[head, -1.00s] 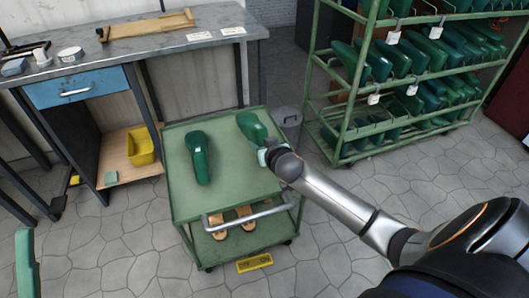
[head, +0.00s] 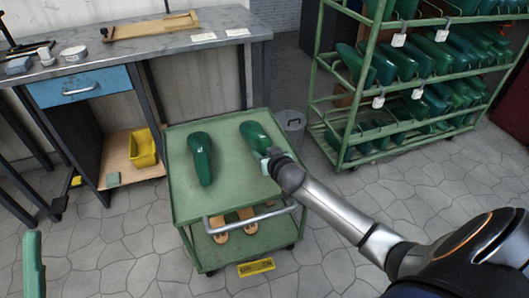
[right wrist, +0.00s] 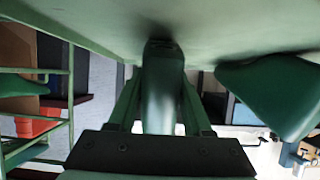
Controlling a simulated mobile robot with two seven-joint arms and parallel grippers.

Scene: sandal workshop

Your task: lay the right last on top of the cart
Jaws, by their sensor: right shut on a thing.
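The right last (head: 256,137) is dark green and sits at the right side of the cart top, at or very close to its surface. My right gripper (head: 272,158) is shut on its near end. In the right wrist view the last (right wrist: 160,85) stands between the two fingers, with the green cart top (right wrist: 225,25) across the top of the picture. The cart (head: 227,170) is green, with a grey push handle. A second green last (head: 201,157) lies on its left half and also shows in the right wrist view (right wrist: 272,98).
A steel-topped workbench (head: 130,53) stands behind left, with a yellow bin (head: 143,150) below. A green rack (head: 345,118) of several lasts stands behind right, and a grey bucket (head: 291,125) stands beside the cart. Bare cart top separates the two lasts.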

